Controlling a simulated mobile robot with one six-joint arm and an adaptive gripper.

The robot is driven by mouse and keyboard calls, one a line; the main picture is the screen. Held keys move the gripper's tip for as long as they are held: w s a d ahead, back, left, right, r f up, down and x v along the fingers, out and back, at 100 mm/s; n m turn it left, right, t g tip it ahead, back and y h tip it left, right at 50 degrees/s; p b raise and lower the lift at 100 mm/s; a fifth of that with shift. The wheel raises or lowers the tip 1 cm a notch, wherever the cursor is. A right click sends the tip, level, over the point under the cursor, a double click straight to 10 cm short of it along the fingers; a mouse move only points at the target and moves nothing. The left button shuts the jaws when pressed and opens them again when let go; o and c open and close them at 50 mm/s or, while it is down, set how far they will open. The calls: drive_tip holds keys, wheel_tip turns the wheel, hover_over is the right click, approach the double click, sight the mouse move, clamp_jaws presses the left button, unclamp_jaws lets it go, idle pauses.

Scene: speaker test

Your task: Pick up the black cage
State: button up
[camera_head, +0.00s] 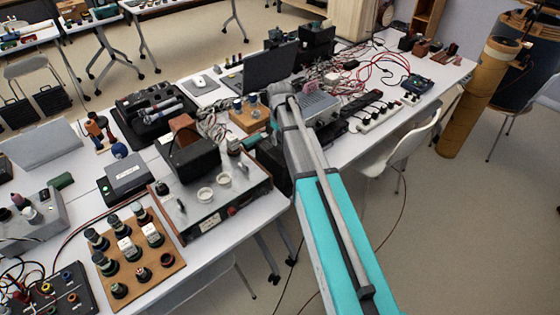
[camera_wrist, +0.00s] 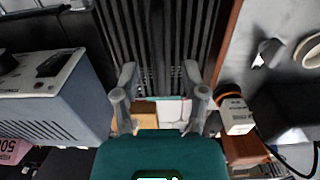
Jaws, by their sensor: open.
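The black cage (camera_wrist: 190,30), with long parallel slats, fills the upper middle of the wrist view. In the head view a dark block that appears to be the cage (camera_head: 272,163) stands at the table's front edge, right of the wood-sided instrument and partly hidden by my arm. My gripper (camera_wrist: 160,73) is open and empty in the wrist view. Its two fingers are spread apart, and their tips overlap the near end of the slats in the picture. I cannot tell whether they touch it. In the head view my arm hides most of the gripper.
The wood-sided instrument (camera_head: 222,204) is close on the cage's left in the head view. A grey vented box (camera_wrist: 50,98) is on the other side, at left in the wrist view. Cables and electronics crowd the table. A white chair (camera_head: 400,145) stands right of my arm.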

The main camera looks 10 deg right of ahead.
drive_tip(key=shift+f+b, duration=0.7)
drive_tip(key=shift+f, duration=0.3)
clamp_jaws()
